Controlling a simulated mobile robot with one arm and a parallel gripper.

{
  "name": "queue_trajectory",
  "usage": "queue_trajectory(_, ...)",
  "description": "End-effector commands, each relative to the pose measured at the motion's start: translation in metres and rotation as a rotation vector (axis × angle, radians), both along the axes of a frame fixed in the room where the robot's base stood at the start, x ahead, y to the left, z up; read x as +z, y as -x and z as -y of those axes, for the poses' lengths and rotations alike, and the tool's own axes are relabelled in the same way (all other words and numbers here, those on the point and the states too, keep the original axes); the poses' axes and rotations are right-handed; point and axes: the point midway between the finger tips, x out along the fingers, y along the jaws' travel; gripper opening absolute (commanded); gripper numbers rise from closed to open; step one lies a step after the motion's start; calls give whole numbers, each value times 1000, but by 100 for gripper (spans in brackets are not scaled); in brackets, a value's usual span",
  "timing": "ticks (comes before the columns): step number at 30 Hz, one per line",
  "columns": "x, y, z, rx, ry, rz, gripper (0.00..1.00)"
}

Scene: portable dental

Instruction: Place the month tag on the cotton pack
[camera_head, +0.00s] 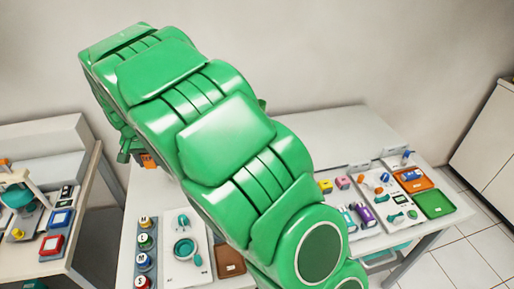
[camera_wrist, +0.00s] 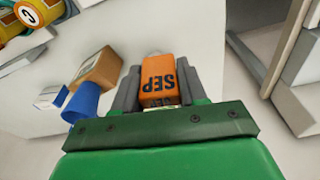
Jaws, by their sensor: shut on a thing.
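My gripper (camera_wrist: 157,84) is shut on the orange month tag (camera_wrist: 160,72) marked SEP, with one grey finger on each side of it. In the head view the orange tag (camera_head: 148,160) shows as a small patch below my green arm, at the left rear of the middle table. No thing is clearly readable as the cotton pack. A tan box (camera_wrist: 97,70) with a pale label lies left of the gripper in the wrist view, apart from the tag. A small white and blue box (camera_wrist: 48,97) lies farther left.
A blue cup-like thing (camera_wrist: 82,102) stands beside the tan box. Lettered round containers (camera_head: 145,242) line the middle table's left side. A brown tray (camera_head: 229,261), an orange tray (camera_head: 414,180) and a green tray (camera_head: 434,204) lie on it. My arm hides its centre.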

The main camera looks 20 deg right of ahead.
Motion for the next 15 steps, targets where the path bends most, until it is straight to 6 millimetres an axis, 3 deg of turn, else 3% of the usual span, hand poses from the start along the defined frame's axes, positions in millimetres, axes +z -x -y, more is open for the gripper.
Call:
queue_trajectory(6, 46, 0, 0, 0, -1, 3, 13)
queue_trajectory(15, 84, 0, 0, -1, -1, 1, 13)
